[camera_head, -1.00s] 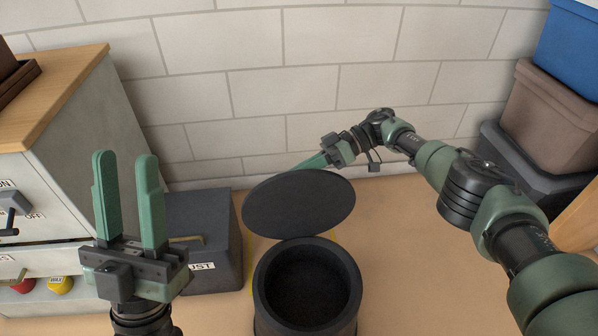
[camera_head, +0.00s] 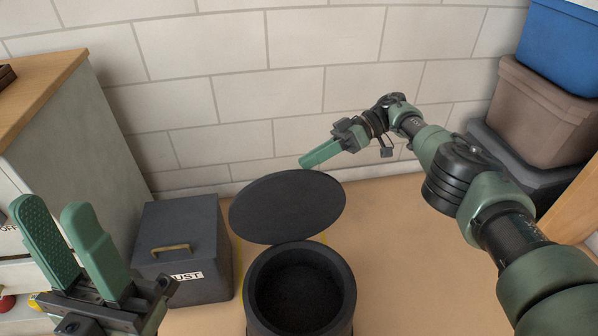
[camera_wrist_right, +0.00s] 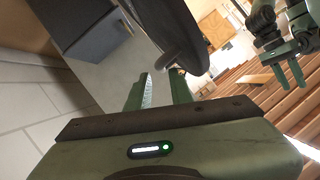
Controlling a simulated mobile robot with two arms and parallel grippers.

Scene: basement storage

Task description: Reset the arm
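My left gripper (camera_head: 54,212) is open and empty at the lower left of the head view, in front of the white cabinet. My right gripper (camera_head: 308,160) is just above and behind the raised round black lid (camera_head: 288,206). The right wrist view shows its two green fingers (camera_wrist_right: 161,78) apart with nothing between them, close to the dark lid (camera_wrist_right: 170,25). The lid is tilted up at the back of the open black round bin (camera_head: 255,290), whose inside is dark. My left gripper also shows at the upper right of the right wrist view (camera_wrist_right: 285,62).
A dark grey box (camera_head: 185,235) with a brass handle stands left of the bin. A white cabinet (camera_head: 75,135) with a wooden top is at the left. Stacked brown (camera_head: 545,115) and blue (camera_head: 565,45) bins stand at the right. A block wall (camera_head: 300,90) is behind.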

